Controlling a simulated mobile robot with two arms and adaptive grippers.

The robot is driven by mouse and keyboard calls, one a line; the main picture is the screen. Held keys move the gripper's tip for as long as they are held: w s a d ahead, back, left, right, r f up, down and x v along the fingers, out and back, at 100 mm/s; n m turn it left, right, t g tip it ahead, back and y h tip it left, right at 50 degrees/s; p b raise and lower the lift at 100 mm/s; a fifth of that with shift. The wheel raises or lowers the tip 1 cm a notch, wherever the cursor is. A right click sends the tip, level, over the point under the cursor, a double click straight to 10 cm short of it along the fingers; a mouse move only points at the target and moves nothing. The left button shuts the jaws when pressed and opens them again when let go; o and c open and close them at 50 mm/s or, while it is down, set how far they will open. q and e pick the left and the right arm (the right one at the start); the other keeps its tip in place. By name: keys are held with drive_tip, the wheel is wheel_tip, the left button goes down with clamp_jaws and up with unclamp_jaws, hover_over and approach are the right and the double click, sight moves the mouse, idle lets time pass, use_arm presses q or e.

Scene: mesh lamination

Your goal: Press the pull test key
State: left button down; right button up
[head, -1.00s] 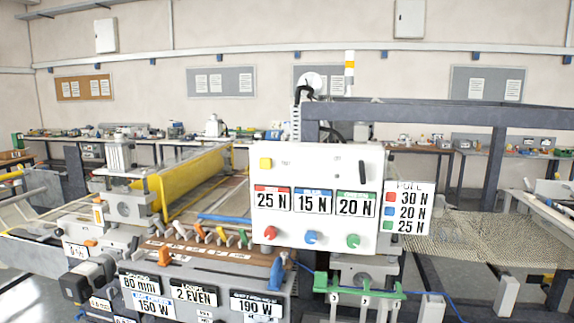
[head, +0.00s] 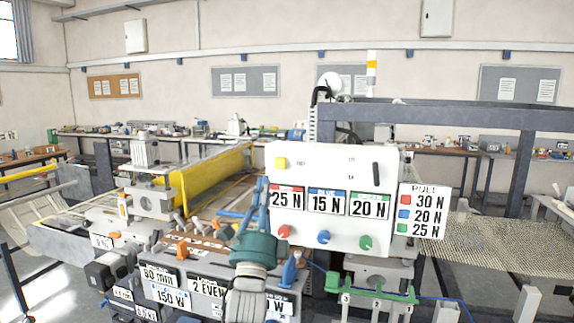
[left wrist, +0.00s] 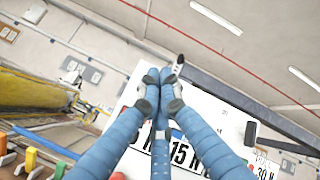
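The white control panel (head: 335,163) faces me in the head view. A small yellow square key (head: 281,163) is at its upper left, with small lettering beside it that I cannot read for certain. My left gripper (head: 263,183) points up at the panel's left edge, its blue fingertips just below and left of the yellow key. In the left wrist view the fingers (left wrist: 160,82) are drawn together at the tips with nothing seen between them, in front of the panel's upper left part. The yellow key is not visible there. My right gripper is not in view.
The panel bears 25 N, 15 N and 20 N displays, with red, blue and green knobs (head: 323,237) below. A PULL card (head: 422,211) hangs at its right.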

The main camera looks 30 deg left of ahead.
sight(281, 163)
use_arm(q)
drive_tip(key=shift+s+r+y, duration=0.15)
drive_tip(key=shift+r+y, duration=0.05)
drive_tip(key=shift+r, duration=0.3)
drive_tip(key=shift+s+r+y, duration=0.15)
drive_tip(key=shift+r+y, duration=0.05)
drive_tip(key=shift+r, duration=0.3)
drive_tip(key=shift+w, duration=0.1)
drive_tip(key=w+a+b, duration=0.2)
drive_tip(key=w+b, duration=0.2)
drive_tip(key=w, duration=0.4)
drive_tip(key=shift+w, duration=0.2)
idle(0.6)
drive_tip(key=shift+w+a+b, duration=0.1)
drive_tip(key=shift+w+b, duration=0.35)
